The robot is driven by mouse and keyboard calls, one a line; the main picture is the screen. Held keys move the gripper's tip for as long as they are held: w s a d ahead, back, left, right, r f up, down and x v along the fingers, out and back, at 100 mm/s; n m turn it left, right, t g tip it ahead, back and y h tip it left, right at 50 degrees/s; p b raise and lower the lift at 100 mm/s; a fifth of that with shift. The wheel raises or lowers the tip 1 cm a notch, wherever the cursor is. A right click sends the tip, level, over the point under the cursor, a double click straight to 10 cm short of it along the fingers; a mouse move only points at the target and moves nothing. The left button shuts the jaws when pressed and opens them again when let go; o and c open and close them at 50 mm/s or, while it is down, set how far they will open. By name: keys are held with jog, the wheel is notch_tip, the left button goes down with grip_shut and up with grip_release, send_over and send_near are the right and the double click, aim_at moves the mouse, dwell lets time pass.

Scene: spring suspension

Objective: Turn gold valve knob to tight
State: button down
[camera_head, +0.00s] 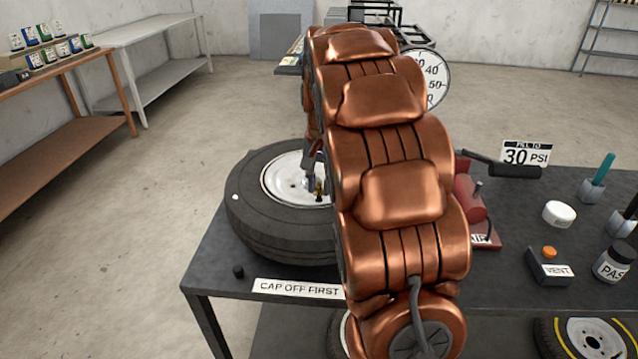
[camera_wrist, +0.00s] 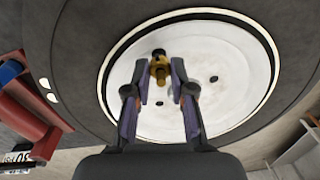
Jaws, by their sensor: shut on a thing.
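The gold valve knob (camera_wrist: 159,69) sits over the white wheel hub (camera_wrist: 215,50) in the wrist view, with a dark tip at its far end. My gripper (camera_wrist: 158,86) has a finger on each side of it and is shut on it. In the head view the gold knob (camera_head: 318,190) shows small beside my copper arm, over the white hub of the tire (camera_head: 270,225) lying flat on the table. My arm hides the right part of the tire and much of my gripper. I cannot tell how tight the knob is.
A red pump (camera_head: 470,205) with a black handle stands right of my arm. A vent box with an orange button (camera_head: 549,262), a white round tin (camera_head: 559,214) and a paste jar (camera_head: 613,263) stand farther right. A small black cap (camera_head: 238,271) lies near the table's left edge.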

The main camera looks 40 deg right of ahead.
aim_at(321, 189)
dwell(0.3)
jog(key=c, duration=1)
grip_release()
notch_tip(321, 189, up, 12)
jog(key=shift+s, duration=0.2)
jog(key=shift+d, duration=0.1)
